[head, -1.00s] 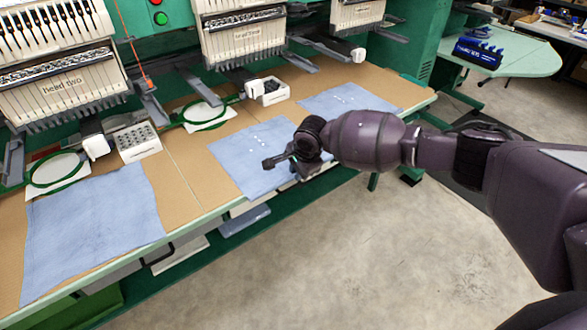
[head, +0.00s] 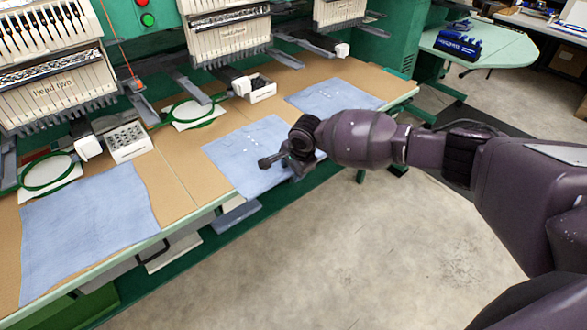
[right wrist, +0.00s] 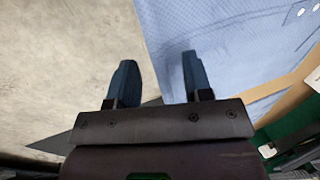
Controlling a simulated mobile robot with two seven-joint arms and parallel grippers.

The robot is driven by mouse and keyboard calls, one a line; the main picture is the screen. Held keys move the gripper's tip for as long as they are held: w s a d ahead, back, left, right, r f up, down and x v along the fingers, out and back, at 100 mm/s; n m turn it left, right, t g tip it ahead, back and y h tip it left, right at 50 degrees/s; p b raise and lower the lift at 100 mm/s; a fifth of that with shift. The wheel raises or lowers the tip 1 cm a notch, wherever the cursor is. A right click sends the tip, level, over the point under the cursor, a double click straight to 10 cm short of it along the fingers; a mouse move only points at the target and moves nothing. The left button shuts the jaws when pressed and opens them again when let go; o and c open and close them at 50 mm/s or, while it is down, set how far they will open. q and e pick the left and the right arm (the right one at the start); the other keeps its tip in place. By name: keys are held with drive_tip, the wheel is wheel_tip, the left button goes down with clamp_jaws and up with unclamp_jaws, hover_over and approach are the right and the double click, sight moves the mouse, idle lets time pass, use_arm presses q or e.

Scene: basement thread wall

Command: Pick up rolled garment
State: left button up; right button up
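No plainly rolled garment shows. Flat light-blue cloths lie on the tan machine table: one at the left (head: 90,230), one in the middle (head: 235,150) and one farther back (head: 335,95). A blue piece (head: 236,215) sits below the table's front edge under the middle cloth; I cannot tell its form. My right gripper (head: 277,161) is over the front part of the middle cloth and hides some of it. In the right wrist view its two fingers (right wrist: 157,80) are apart with nothing between them. Blue cloth (right wrist: 235,40) shows beside the right finger. My left gripper is not in view.
Embroidery heads (head: 228,40) line the back of the table, with green hoops (head: 190,112) and white boxes (head: 127,142) before them. A pale green side table (head: 500,55) with a blue rack stands at the back right. The concrete floor (head: 380,250) in front is clear.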

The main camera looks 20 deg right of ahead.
drive_tip(key=p+v, duration=0.2)
drive_tip(key=v, duration=0.8)
drive_tip(key=shift+r, duration=0.35)
drive_tip(key=shift+s, duration=0.1)
